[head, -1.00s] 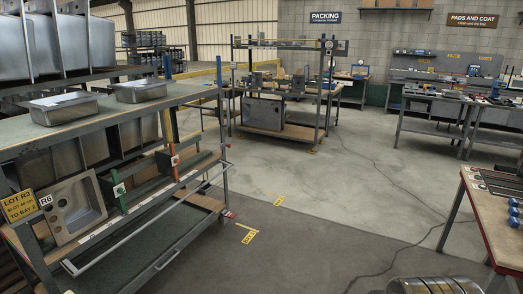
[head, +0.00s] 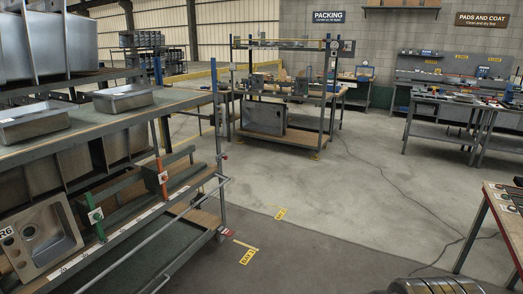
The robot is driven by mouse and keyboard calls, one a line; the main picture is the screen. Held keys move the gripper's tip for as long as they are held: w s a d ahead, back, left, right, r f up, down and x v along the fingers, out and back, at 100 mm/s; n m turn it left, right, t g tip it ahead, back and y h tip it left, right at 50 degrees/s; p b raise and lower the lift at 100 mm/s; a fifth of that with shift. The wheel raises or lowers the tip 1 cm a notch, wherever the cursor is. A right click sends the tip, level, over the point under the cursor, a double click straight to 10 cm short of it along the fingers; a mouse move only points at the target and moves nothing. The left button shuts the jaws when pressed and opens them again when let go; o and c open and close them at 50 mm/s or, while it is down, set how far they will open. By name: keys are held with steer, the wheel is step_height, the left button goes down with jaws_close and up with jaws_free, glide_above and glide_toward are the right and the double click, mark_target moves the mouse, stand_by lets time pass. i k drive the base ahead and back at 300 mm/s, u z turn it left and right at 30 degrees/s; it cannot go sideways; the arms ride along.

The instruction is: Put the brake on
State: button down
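A long grey rack trolley (head: 200,183) with sinks stands at the left. At its near right foot is a small red part with a pale mark (head: 228,232), low by the floor; it may be a brake pedal, but it is too small to tell its position. The rack has a long silver bar (head: 150,238) along its side. A second rack cart (head: 322,125) stands farther back, with small yellow marks at its feet; no brake can be made out on it. My gripper is not in view.
A dark cable (head: 410,205) runs across the open floor. A red-edged table (head: 505,205) stands at the right, and benches (head: 440,120) line the back.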

mark_target(227, 232)
steer(key=i, duration=3.15)
steer(key=u, duration=1.45)
steer(key=i, duration=0.35)
steer(key=z, duration=0.2)
